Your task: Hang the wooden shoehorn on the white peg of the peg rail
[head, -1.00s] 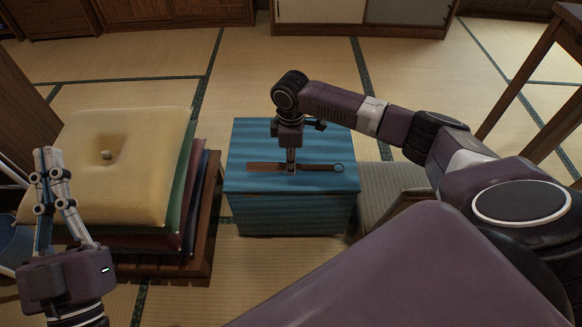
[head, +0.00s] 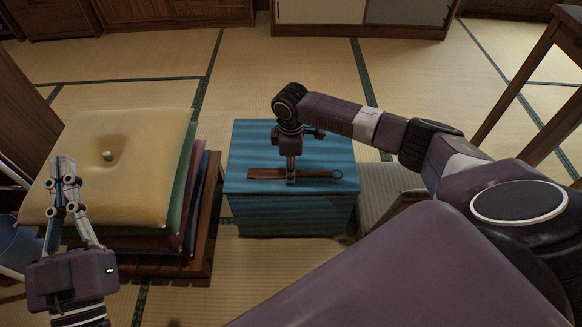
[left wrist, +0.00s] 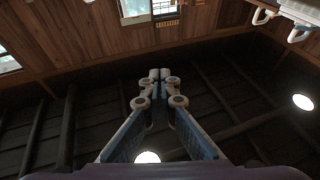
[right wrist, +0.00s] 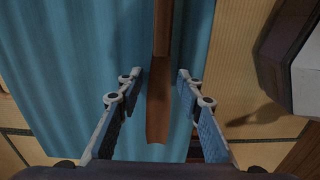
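The wooden shoehorn (head: 312,174) lies lengthwise across the top of a blue-cloth-covered box in the head view, its ring at the right end. My right gripper (head: 291,181) is down over its middle. In the right wrist view the shoehorn (right wrist: 159,105) runs between the two fingers (right wrist: 160,76), with a gap on each side; the fingers look open. My left gripper (head: 65,165) is raised by the cushions, empty; its fingertips meet in the left wrist view (left wrist: 159,75). I cannot make out the peg rail or the white peg for certain.
The blue-covered box (head: 290,213) stands on the tatami. A stack of cushions (head: 140,140) stands left of it, and a greenish-grey seat or cushion (head: 385,187) sits close on its right. A wooden table (head: 545,75) is at the far right. The floor behind the box is clear.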

